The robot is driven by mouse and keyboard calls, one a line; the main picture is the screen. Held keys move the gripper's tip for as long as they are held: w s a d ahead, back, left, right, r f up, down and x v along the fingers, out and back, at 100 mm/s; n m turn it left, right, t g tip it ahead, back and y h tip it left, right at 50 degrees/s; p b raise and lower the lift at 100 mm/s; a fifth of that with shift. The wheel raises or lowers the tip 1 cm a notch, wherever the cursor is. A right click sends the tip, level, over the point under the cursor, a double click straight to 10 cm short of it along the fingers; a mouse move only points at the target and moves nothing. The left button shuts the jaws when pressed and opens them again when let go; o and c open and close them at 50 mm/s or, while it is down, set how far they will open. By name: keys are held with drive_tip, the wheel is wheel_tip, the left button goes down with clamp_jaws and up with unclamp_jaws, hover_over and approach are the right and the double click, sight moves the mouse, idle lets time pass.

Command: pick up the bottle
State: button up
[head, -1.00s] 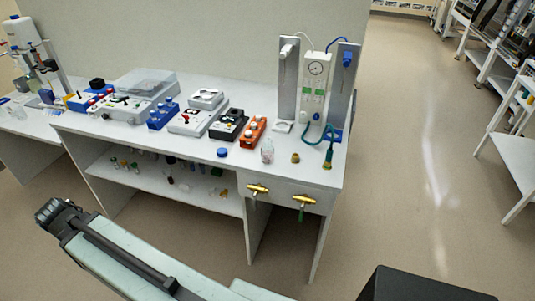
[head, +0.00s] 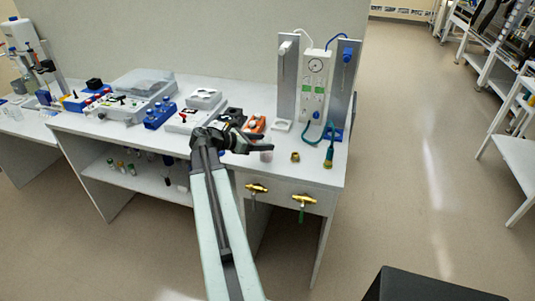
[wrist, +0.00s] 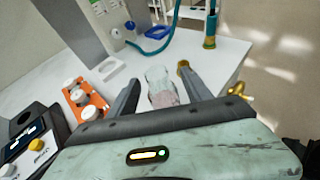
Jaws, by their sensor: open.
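The bottle (wrist: 161,88) is small and clear with a pinkish lower part. In the wrist view it stands on the white bench top, between my two fingers as pictured. In the head view the bottle (head: 267,155) is partly hidden behind my gripper (head: 266,144), near the bench's front edge. My gripper (wrist: 160,84) is open, with one finger on each side of the bottle. I see gaps beside it and no clear contact. I cannot tell how far the fingertips reach around it.
An orange block with white knobs (wrist: 84,101) stands left of the bottle. A gauge panel (head: 315,80) rises behind. Brass valves (head: 304,199) stick out from the bench front.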

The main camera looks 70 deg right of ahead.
drive_tip(key=b+x, duration=0.1)
drive_tip(key=x, duration=0.4)
drive_tip(key=shift+d+b, duration=0.2)
drive_tip(key=shift+b, duration=0.15)
clamp_jaws()
drive_tip(key=shift+r+p, duration=0.25)
drive_tip(key=shift+p, duration=0.05)
wheel_tip(320, 180, up, 10)
drive_tip(key=p, duration=0.9)
drive_tip(key=shift+f+p, duration=0.15)
drive_tip(key=shift+p, duration=0.15)
